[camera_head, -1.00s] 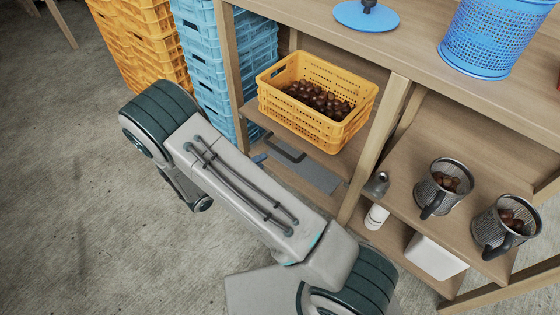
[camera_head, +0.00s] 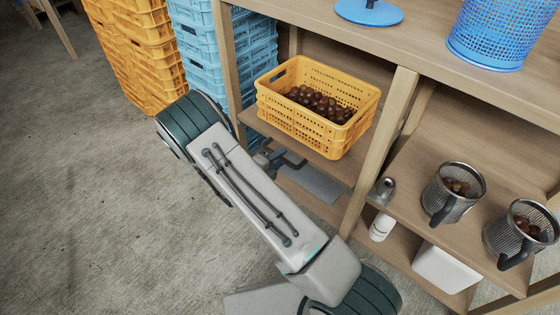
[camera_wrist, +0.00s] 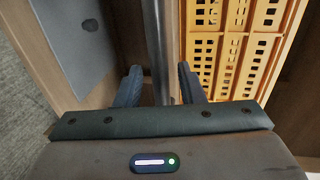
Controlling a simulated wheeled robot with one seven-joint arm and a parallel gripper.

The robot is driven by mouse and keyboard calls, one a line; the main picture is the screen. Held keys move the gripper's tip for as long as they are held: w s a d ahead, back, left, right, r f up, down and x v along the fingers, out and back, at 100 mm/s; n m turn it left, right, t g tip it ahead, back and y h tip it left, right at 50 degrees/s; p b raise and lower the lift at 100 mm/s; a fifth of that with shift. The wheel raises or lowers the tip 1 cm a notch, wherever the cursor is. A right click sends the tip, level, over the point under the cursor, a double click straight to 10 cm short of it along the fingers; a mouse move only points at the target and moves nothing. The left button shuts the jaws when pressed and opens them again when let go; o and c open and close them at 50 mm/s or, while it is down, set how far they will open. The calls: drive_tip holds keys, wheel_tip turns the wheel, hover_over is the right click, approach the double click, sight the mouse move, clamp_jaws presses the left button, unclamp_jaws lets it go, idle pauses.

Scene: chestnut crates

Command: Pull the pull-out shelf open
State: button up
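The pull-out shelf (camera_head: 259,123) is a wooden board low in the left bay of the rack, with a yellow crate of chestnuts (camera_head: 310,118) on it. A dark bar handle (camera_head: 291,157) runs along its front. In the wrist view the handle is a grey metal bar (camera_wrist: 159,45), upright in the picture, between the two fingers of my gripper (camera_wrist: 160,86). The fingers are apart, one on each side of the bar, with small gaps visible. In the head view my gripper (camera_head: 268,159) is at the handle's left part, partly hidden by my arm.
A grey plate (camera_head: 312,184) lies below the shelf. Stacked blue crates (camera_head: 203,62) and yellow crates (camera_head: 128,55) stand at the left. A wooden post (camera_head: 378,150) separates the bay from mesh baskets (camera_head: 453,190) at the right. Concrete floor at the left is clear.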

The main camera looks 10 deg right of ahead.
drive_tip(key=shift+w+d+f, duration=0.1)
drive_tip(key=shift+w+d, duration=0.2)
drive_tip(key=shift+d, duration=0.15)
clamp_jaws()
drive_tip(key=shift+a, duration=0.2)
drive_tip(key=f+p+v, duration=0.3)
drive_tip(key=v, duration=1.1)
drive_tip(key=s+a+f+p+v, duration=0.1)
drive_tip(key=f+p+v, duration=0.2)
drive_tip(key=v, duration=1.1)
